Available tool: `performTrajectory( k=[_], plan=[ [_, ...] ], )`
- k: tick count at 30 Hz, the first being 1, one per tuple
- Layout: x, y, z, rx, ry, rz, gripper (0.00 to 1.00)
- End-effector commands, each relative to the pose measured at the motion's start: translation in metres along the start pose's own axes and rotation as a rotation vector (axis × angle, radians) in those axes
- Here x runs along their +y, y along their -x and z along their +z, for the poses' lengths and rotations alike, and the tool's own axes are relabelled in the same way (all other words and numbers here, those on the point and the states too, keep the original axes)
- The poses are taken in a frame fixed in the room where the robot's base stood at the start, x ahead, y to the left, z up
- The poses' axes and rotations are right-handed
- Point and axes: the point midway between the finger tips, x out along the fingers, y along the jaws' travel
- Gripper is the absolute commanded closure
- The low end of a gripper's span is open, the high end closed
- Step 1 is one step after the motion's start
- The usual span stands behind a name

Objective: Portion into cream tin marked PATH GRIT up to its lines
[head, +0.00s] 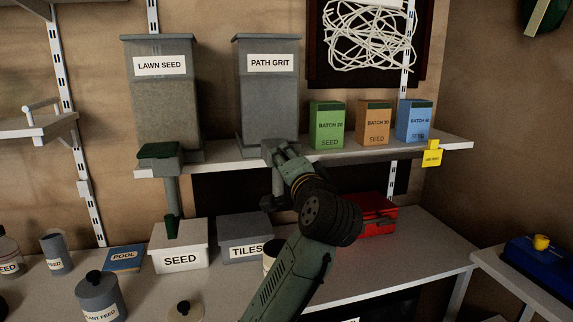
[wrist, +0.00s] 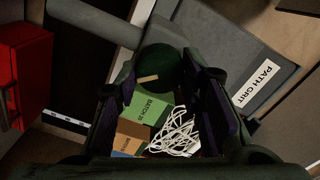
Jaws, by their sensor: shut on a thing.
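The grey PATH GRIT hopper (head: 268,95) stands on the shelf, its label also readable at the right of the wrist view (wrist: 225,65). My gripper (head: 282,155) is at the hopper's front lower end and hides its outlet in the head view. In the wrist view my gripper (wrist: 165,88) is shut on a dark green rounded handle (wrist: 162,68) beside a grey bar. A cream tin (head: 268,258) stands on the bench below, mostly behind my arm. Its marks and contents are hidden.
The LAWN SEED hopper (head: 162,100), with a green flap and hanging bar, stands to the left. Green, orange and blue seed boxes (head: 374,125) are on the shelf to the right. The SEED box (head: 180,250), TILES box (head: 245,235) and red case (head: 376,215) crowd the bench.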

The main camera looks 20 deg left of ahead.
Motion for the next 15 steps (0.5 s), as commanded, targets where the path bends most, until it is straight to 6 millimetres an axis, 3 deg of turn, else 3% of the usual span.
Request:
performTrajectory(
  k=[15],
  plan=[
    [0.0031,-0.0001,0.0010,-0.001,-0.464,0.002,0.93]
  ],
)
